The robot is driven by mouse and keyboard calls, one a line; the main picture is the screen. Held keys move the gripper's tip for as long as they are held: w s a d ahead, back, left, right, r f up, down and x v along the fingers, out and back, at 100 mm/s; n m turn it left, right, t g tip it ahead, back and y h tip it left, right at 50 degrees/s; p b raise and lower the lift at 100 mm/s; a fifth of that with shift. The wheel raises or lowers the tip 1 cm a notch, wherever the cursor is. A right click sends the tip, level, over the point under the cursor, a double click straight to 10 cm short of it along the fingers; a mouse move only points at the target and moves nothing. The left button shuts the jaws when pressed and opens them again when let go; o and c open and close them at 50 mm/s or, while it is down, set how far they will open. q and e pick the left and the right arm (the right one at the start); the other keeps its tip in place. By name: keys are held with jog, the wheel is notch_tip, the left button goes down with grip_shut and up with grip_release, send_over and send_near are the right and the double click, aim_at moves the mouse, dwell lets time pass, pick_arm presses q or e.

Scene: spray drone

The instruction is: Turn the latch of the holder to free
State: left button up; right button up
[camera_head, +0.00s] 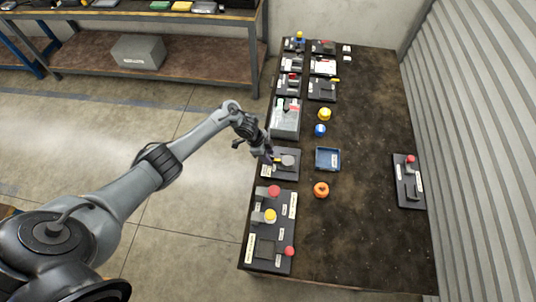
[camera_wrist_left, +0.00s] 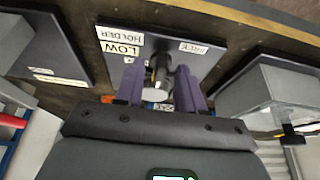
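The holder is a dark plate (camera_head: 287,176) near the left edge of the table, with a round grey disc (camera_head: 288,160) on it. In the left wrist view, the plate (camera_wrist_left: 205,30) carries white labels; one reads "LOW HOLDER" (camera_wrist_left: 122,41) and a smaller one (camera_wrist_left: 192,47) is hard to read. My left gripper (camera_head: 271,158) is over this plate. In the left wrist view, its two purple fingers (camera_wrist_left: 160,68) stand apart on either side of a dark upright latch part (camera_wrist_left: 161,72). I cannot tell whether they touch it. My right gripper is not in view.
A blue tray (camera_head: 328,159) and an orange ring (camera_head: 321,190) lie right of the holder. A clear box (camera_head: 285,118) stands behind it, and a plate with red and yellow knobs (camera_head: 269,235) lies in front.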

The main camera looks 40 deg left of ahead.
pick_arm(q)
jog(key=shift+c, duration=0.3)
grip_shut()
